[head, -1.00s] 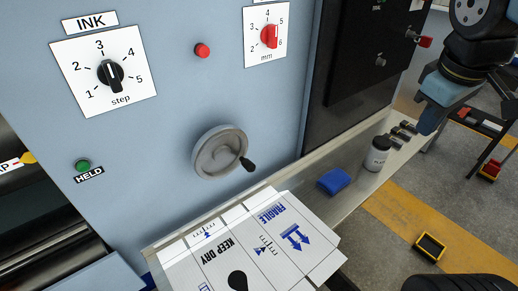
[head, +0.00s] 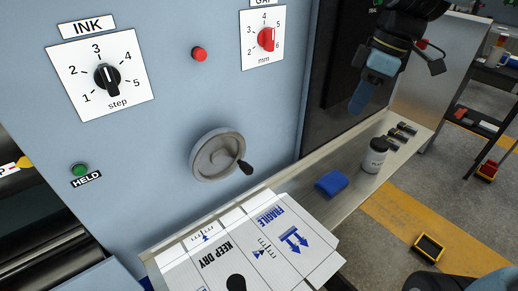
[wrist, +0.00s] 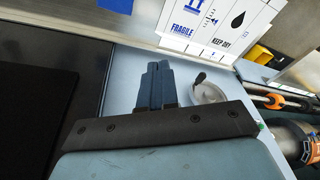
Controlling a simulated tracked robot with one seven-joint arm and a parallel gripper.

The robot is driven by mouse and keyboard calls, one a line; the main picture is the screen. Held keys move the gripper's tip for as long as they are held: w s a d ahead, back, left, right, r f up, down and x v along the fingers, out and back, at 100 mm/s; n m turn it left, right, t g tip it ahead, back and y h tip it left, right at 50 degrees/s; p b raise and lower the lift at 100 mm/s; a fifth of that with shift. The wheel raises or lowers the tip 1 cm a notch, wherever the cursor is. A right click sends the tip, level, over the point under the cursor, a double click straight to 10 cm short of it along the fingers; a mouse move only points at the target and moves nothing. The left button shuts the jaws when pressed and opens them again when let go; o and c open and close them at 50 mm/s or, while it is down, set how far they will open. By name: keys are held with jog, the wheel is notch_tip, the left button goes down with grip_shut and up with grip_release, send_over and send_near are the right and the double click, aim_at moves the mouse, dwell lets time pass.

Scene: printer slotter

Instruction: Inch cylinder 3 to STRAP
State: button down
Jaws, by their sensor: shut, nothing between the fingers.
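My gripper (head: 362,97) is in the upper right of the head view, in front of the dark panel, with its blue fingers pointing down. In the wrist view its blue fingers (wrist: 157,70) lie together, shut and empty, apart from the handwheel (head: 218,154). The grey handwheel has a dark knob and also shows in the wrist view (wrist: 207,92). At the head view's left edge a yellow pointer (head: 24,162) sits by a white label (head: 8,167) cut off to "P". A cylinder (wrist: 297,140) shows at the wrist view's right; its number is not readable.
The panel holds an INK dial (head: 107,77), a red button (head: 199,54), a green HELD button (head: 79,170) and a red mm dial (head: 266,39). Below lies a printed white sheet (head: 215,262). A blue block (head: 332,183) and a jar (head: 375,155) stand on the ledge.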

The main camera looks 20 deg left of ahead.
jog(key=w+a+f+n+g+y, duration=0.1)
jog(key=a+n+g, duration=0.2)
jog(key=a+n, duration=0.35)
jog(key=a+f+n+g+y, duration=0.1)
jog(key=a+f+n+g, duration=0.1)
jog(key=a+n, duration=0.5)
jog(key=s+a+f+m, duration=0.1)
jog(key=s+a+f, duration=0.5)
jog(key=f, duration=0.4)
jog(key=shift+s+f, duration=0.25)
jog(key=shift+s, duration=0.35)
jog(key=shift+m, duration=0.25)
jog(key=shift+a, duration=0.1)
